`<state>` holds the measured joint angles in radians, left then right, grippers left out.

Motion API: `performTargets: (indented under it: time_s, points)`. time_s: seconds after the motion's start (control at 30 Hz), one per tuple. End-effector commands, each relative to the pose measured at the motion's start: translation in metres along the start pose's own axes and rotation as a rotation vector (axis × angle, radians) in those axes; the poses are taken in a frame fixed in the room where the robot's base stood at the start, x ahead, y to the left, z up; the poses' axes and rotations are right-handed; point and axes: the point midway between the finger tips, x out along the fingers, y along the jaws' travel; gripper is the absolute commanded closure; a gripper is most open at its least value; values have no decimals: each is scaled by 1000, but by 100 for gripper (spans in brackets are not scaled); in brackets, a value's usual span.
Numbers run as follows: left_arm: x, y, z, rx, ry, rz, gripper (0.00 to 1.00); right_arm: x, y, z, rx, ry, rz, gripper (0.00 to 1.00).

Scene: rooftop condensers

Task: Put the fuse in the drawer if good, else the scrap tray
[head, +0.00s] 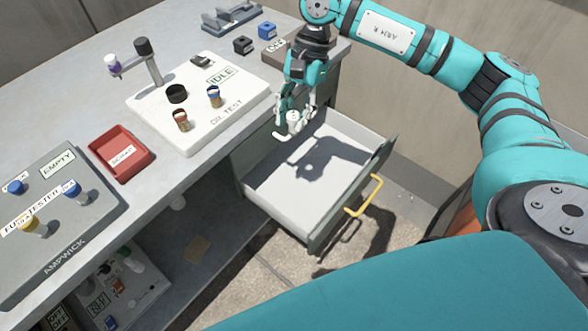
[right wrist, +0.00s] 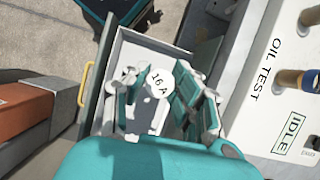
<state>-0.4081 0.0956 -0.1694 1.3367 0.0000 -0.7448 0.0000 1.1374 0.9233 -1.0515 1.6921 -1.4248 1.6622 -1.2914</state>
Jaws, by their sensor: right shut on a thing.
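My right gripper (head: 294,124) is shut on the fuse and hangs above the open drawer. In the right wrist view the white round end of the fuse (right wrist: 157,84), marked "16 A", shows between the fingers; the rest of it is hidden. The drawer (head: 268,192) is pulled out from under the bench, has a yellow handle (head: 364,195), and looks empty apart from shadow. The fuse tester (head: 60,240) reads "EMPTY". My left gripper is out of view.
The white oil test unit (head: 235,122) on the bench reads "IDLE" and carries an upright post and small vials. Black and blue blocks (head: 267,30) stand at the back. A lower shelf (head: 205,240) holds another panel. Bare floor lies beyond the drawer.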

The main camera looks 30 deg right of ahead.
Motion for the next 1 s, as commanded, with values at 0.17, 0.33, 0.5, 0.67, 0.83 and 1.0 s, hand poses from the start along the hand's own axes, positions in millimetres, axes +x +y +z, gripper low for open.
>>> performTargets:
  time_s: [0.17, 0.33, 0.5, 0.67, 0.83, 1.0]
  points:
    - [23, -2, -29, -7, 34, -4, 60, 45, -5, -72, 376, -1, -153, 100]
    - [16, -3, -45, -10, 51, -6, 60, 55, -3, -116, 637, 1, -264, 100]
    - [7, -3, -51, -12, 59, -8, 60, 57, 0, -137, 761, 1, -316, 100]
    - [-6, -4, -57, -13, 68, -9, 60, 78, 1, -148, 786, 1, -321, 100]
    - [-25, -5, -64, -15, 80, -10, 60, 120, 1, -165, 784, 0, -319, 100]
    - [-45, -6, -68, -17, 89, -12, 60, 159, 0, -181, 783, -1, -320, 100]
